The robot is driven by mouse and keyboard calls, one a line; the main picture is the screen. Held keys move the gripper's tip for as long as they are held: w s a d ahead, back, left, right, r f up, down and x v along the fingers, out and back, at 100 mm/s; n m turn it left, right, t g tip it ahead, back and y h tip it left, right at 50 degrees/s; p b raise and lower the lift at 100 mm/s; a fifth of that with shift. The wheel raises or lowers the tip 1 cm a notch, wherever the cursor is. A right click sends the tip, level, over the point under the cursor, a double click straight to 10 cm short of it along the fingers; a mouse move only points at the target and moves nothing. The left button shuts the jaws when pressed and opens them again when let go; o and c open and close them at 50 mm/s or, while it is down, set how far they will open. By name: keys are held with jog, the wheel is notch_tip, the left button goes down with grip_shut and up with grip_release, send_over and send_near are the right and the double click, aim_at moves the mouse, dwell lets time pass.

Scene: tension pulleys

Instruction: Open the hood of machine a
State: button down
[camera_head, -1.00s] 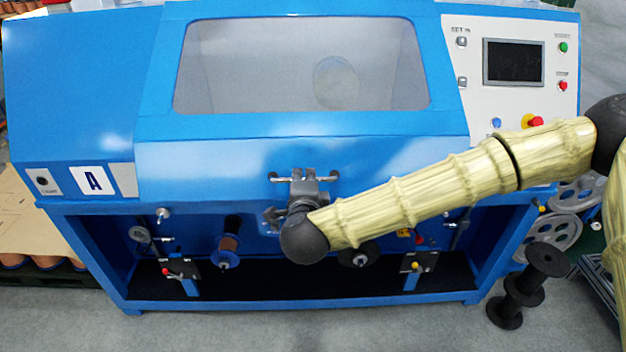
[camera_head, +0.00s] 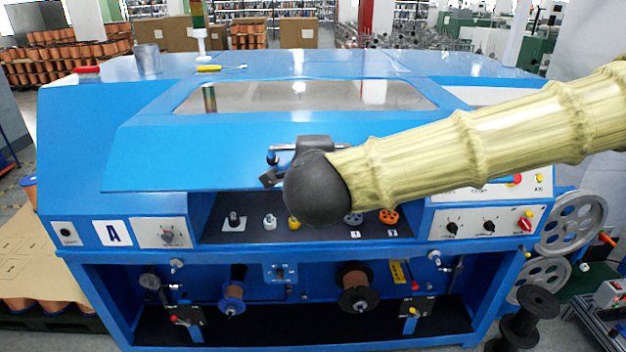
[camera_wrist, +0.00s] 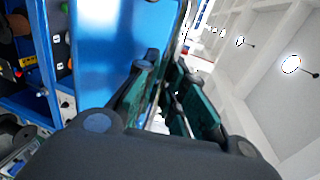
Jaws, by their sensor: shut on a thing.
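Machine A is the blue machine with a white "A" label (camera_head: 114,233) at its front left. Its blue hood (camera_head: 170,150), with a clear window (camera_head: 310,96), is partly raised. Below its front edge the inside of the machine shows. My gripper (camera_head: 300,148) is at the middle of the hood's front edge, mostly hidden behind my dark wrist joint. In the wrist view my gripper (camera_wrist: 165,95) has its fingers closed around the hood's edge or handle. The hood's blue panel (camera_wrist: 110,40) fills the space left of the fingers. The handle itself is hard to make out.
The opening under the hood shows a dark panel with several pulleys and knobs (camera_head: 388,217). A control panel (camera_head: 480,225) is at the right. Black spools (camera_head: 535,305) and grey wheels (camera_head: 570,220) stand to the right. Cardboard (camera_head: 25,250) lies at the left.

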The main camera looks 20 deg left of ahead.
notch_tip(320, 180, up, 12)
jog(key=w, duration=0.1)
jog(key=shift+a+r, duration=0.2)
jog(key=shift+a, duration=0.1)
jog(key=c, duration=1.5)
grip_release()
jog(key=shift+s, duration=0.1)
jog(key=v, duration=1.2)
